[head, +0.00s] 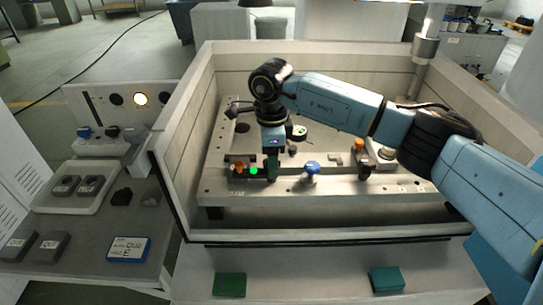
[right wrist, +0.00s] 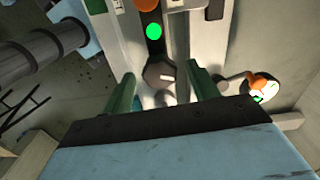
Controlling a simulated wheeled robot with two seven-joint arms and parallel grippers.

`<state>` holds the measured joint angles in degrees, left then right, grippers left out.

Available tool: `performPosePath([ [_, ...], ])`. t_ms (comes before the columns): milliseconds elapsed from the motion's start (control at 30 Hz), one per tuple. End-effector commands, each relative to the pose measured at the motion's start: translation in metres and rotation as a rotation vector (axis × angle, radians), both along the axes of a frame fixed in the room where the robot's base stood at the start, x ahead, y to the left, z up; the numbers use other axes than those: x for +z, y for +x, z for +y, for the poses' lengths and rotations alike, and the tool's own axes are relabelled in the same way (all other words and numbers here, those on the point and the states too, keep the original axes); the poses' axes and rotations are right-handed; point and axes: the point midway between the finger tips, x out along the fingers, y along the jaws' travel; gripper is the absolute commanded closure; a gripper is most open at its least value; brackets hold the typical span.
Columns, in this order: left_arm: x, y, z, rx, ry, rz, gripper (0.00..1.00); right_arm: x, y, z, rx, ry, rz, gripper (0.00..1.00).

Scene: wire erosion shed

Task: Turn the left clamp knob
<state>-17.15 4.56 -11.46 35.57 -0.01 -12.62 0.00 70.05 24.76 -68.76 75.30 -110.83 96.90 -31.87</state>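In the right wrist view a dark clamp knob (right wrist: 159,74) with a white mark sits on the left clamp, beside a lit green dot (right wrist: 153,32). My right gripper (right wrist: 162,88) is open, with one green finger on each side of the knob; I cannot tell whether either finger touches it. In the head view my right gripper (head: 271,168) points down at the left end of the metal table (head: 220,187), next to the green light (head: 253,170) and an orange part (head: 238,168). It hides the knob there. My left gripper is not in view.
The tank walls (head: 180,150) surround the table. A blue knob (head: 312,169) stands on the table right of my gripper, and an orange-topped part (head: 359,146) farther right. A control panel (head: 120,105) and a tray (head: 75,190) with grey blocks are outside on the left.

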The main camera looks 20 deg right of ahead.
Motion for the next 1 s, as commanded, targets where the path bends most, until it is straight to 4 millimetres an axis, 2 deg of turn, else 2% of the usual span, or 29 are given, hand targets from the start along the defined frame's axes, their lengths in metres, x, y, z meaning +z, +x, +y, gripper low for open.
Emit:
performPosePath([
  [233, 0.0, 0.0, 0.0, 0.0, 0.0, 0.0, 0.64, 0.0, 0.0, 0.0, 0.001, -0.001, 0.001, 0.41],
  [367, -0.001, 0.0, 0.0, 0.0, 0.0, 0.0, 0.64, 0.007, 0.0, 0.0, 0.001, -0.001, -0.001, 0.41],
  [467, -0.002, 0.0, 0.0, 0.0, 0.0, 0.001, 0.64, 0.022, 0.001, 0.0, 0.001, -0.001, -0.003, 0.41],
  [800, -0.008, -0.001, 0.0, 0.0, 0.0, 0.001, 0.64, 0.098, 0.0, 0.0, 0.0, 0.0, -0.003, 0.41],
  [1000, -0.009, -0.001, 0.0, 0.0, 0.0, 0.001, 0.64, 0.125, 0.0, 0.0, 0.001, 0.0, -0.001, 0.41],
])
